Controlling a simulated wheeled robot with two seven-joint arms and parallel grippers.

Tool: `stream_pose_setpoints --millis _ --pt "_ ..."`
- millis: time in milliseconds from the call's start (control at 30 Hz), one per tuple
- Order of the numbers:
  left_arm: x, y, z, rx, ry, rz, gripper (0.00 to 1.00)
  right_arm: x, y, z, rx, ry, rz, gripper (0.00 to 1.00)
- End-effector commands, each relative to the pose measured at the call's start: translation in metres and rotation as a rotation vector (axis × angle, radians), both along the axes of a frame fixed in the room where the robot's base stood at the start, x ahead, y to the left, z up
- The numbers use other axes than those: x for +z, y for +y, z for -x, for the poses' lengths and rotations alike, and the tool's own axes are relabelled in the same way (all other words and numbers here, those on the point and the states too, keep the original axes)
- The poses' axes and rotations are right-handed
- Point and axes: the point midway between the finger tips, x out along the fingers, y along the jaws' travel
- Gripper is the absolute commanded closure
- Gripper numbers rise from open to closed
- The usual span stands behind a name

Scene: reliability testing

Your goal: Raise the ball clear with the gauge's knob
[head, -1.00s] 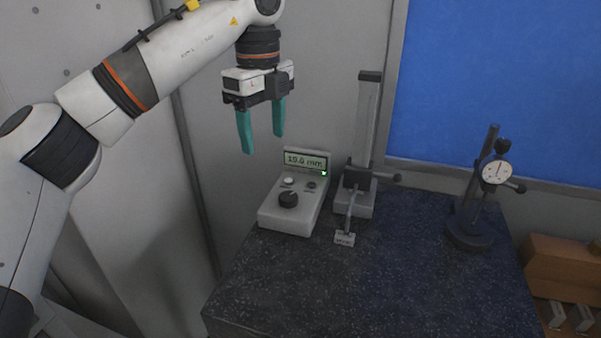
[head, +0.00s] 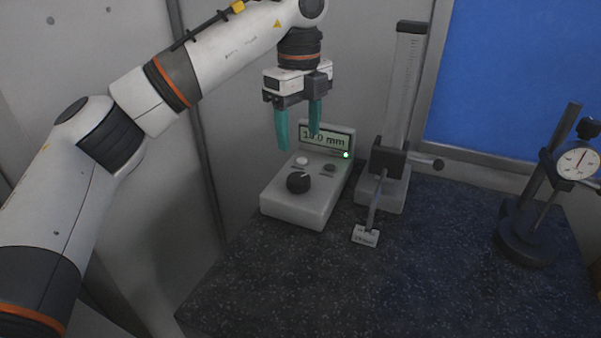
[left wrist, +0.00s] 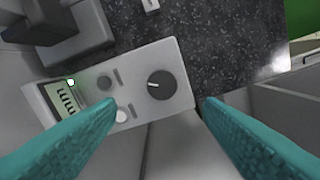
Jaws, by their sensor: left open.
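The grey gauge box (head: 295,209) has a lit display (head: 333,140) that seems to read 10.0 mm, its left end partly covered by a finger. A black round knob (head: 298,183) sits on its top; the left wrist view shows this knob (left wrist: 161,85) too. Beside the box stands a column (head: 405,85) with a black slider (head: 387,158). A thin probe arm (head: 376,200) runs down from it to a small labelled block (head: 365,236). The ball is too small to make out. My left gripper (head: 299,140) is open and empty above the box, apart from the knob. My right gripper is not in view.
A dial indicator (head: 578,163) on a black stand (head: 526,235) is at the right of the dark speckled slab (head: 420,290). The slab's front is clear. A grey wall stands behind.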

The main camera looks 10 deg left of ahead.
Motion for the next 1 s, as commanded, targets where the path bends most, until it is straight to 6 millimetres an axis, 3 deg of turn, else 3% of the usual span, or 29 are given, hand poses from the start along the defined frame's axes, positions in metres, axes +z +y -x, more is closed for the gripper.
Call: stream_pose_setpoints --millis 300,500,867,1000 --pt "-0.063 0.001 0.001 0.001 0.004 -0.001 0.38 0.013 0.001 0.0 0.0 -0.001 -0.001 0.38" --pt "-0.087 0.001 0.0 0.002 0.001 0.0 0.38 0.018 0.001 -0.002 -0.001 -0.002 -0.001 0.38" --pt "-0.094 0.001 0.0 0.003 0.0 0.0 0.38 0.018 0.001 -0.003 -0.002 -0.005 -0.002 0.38" --pt "-0.094 0.001 0.0 0.003 0.0 0.0 0.56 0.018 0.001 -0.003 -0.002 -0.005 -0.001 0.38"
